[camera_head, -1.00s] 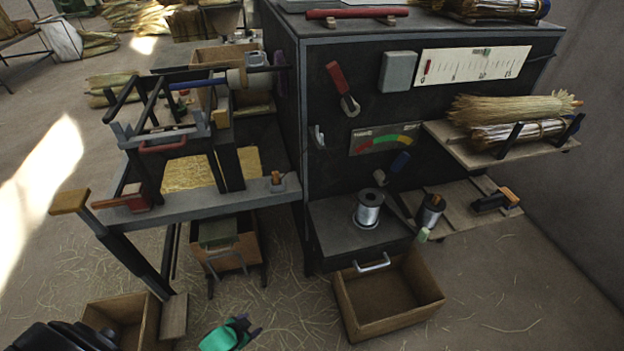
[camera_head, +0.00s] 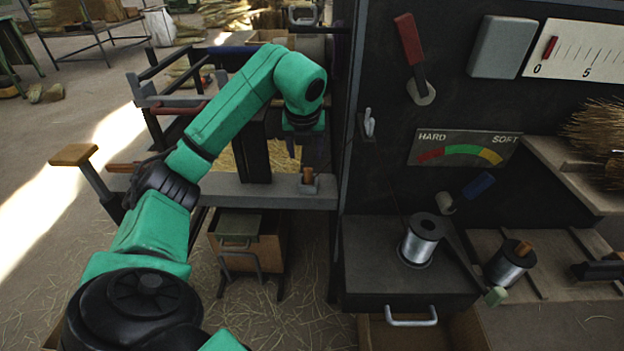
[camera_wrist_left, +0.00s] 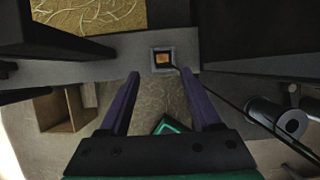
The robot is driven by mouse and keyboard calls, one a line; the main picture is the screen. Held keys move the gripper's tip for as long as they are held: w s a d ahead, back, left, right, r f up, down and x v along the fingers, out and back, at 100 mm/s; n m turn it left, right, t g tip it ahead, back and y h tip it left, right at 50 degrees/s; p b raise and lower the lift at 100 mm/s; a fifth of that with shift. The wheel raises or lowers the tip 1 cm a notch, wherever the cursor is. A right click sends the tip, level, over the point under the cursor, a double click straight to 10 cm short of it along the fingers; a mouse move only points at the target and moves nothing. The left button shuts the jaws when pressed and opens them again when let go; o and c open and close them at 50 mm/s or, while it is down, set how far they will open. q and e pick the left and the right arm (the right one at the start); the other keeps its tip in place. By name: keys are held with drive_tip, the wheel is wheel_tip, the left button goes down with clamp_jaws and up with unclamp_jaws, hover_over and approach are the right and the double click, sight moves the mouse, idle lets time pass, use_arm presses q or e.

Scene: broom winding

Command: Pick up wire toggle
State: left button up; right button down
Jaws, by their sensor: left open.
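The wire toggle (camera_head: 308,179) looks like a small orange-brown wooden peg standing in a grey square holder at the right end of the grey bench rail. It also shows in the left wrist view (camera_wrist_left: 162,59), with a thin dark wire running from it toward lower right. My left gripper (camera_head: 306,146) is above the toggle, pointing down, open and empty. In the left wrist view my gripper's two purple fingers (camera_wrist_left: 160,75) stand wide apart, with the toggle lined up between and beyond their tips. My right gripper is out of view.
The dark machine panel (camera_head: 383,125) rises right of the gripper. The grey bench rail (camera_head: 240,196) has dark uprights left of the toggle.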

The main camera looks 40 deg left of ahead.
sight(308, 169)
use_arm(q)
drive_tip(key=x, duration=0.9)
drive_tip(key=shift+d+f+b, duration=0.15)
drive_tip(key=shift+f+b, duration=0.15)
drive_tip(key=shift+b, duration=0.05)
drive_tip(key=shift+w+f, duration=0.2)
clamp_jaws()
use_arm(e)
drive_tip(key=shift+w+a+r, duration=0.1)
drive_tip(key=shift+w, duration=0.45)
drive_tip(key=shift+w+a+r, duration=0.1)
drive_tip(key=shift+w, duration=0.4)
